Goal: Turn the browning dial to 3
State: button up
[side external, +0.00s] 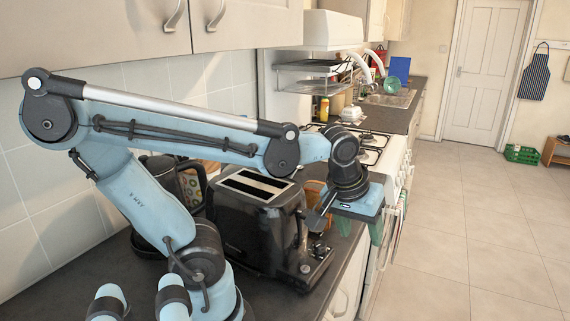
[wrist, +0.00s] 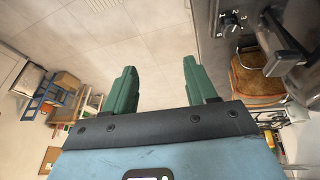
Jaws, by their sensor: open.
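A black toaster (side external: 245,235) with two top slots stands on the dark counter in the side view. A small dark knob, the browning dial (side external: 305,268), is low on its right end. In the wrist view the browning dial (wrist: 230,28) is near the top right with white numerals beside it; its setting is too small to read surely. My gripper (side external: 360,228) is beyond the toaster's right end, near the counter edge, with its fingers pointing down. In the wrist view my gripper (wrist: 162,90) has two green fingers wide apart with nothing between them, left of the dial and not touching it.
An orange-brown item (side external: 316,192) stands behind the toaster, close to my gripper. A dark kettle (side external: 180,183) is left of the toaster. The gas hob (side external: 365,150) lies beyond. The counter's right edge drops to open tiled floor (side external: 470,235).

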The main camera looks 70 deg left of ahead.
aim_at(320, 244)
jog(key=a+r+n+g+y, duration=0.1)
jog(key=a+n+g+y, duration=0.4)
jog(key=n, duration=1.3)
jog(key=shift+s+a+f+g+h, duration=0.25)
jog(key=shift+s+a+f+h, duration=0.4)
jog(key=shift+f, duration=1.15)
jog(key=shift+s+a+f+g+h, duration=0.25)
jog(key=shift+a+f, duration=0.7)
jog(key=shift+f, duration=0.8)
jog(key=shift+s+a+f+g+h, duration=0.35)
jog(key=shift+a+f, duration=0.45)
jog(key=shift+f, duration=1)
jog(key=shift+c, duration=0.3)
